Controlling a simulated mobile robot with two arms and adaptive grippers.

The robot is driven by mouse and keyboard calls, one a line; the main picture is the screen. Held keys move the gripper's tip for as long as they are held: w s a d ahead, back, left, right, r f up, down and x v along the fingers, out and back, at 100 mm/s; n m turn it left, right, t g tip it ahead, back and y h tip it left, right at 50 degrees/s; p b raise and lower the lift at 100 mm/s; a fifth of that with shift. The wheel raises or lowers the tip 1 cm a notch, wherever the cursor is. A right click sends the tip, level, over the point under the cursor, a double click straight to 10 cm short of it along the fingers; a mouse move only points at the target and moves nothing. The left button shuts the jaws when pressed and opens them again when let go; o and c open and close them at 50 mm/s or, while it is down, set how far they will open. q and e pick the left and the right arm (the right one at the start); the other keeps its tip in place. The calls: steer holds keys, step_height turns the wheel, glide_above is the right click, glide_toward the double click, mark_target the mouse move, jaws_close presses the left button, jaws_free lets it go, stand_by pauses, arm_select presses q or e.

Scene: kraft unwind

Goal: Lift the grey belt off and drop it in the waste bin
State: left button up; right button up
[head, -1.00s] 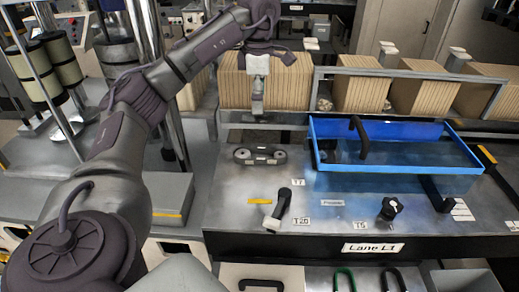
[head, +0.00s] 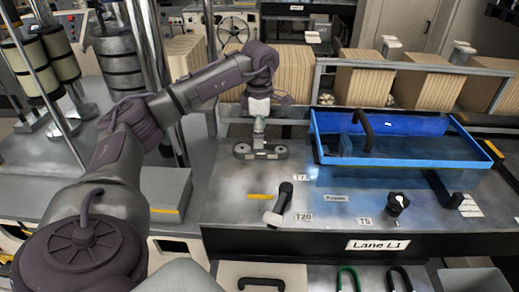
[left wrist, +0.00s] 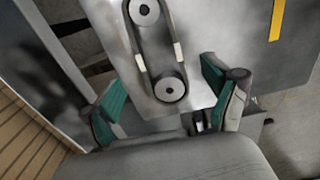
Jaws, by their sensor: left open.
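The grey belt (head: 260,158) runs around two pulleys on the metal worktop, near the back edge. In the left wrist view the belt (left wrist: 170,34) loops around both round pulleys, with small white marks on its sides. My left gripper (head: 259,138) is just above and behind the middle of the belt in the head view. Its teal-padded fingers (left wrist: 166,90) are spread wide and empty, one on each side of the lower pulley in the picture. I cannot tell how high they are above it. My right gripper is not in view. I cannot identify a waste bin for certain.
A blue tray (head: 400,165) with a dark handle stands right of the belt. A black-and-white lever (head: 279,205) and a black knob (head: 397,203) are in front. Stacks of brown board (head: 362,86) line the back behind a metal rail (head: 420,72).

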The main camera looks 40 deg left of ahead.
mark_target(267, 145)
arm_select(q)
step_height(267, 145, down, 4)
steer(key=shift+d+r+p, duration=0.1)
steer(key=shift+r+p, duration=0.05)
steer(key=shift+p, duration=0.7)
steer(key=shift+f, duration=0.45)
steer(key=shift+c, duration=1.3)
steer(key=c, duration=1)
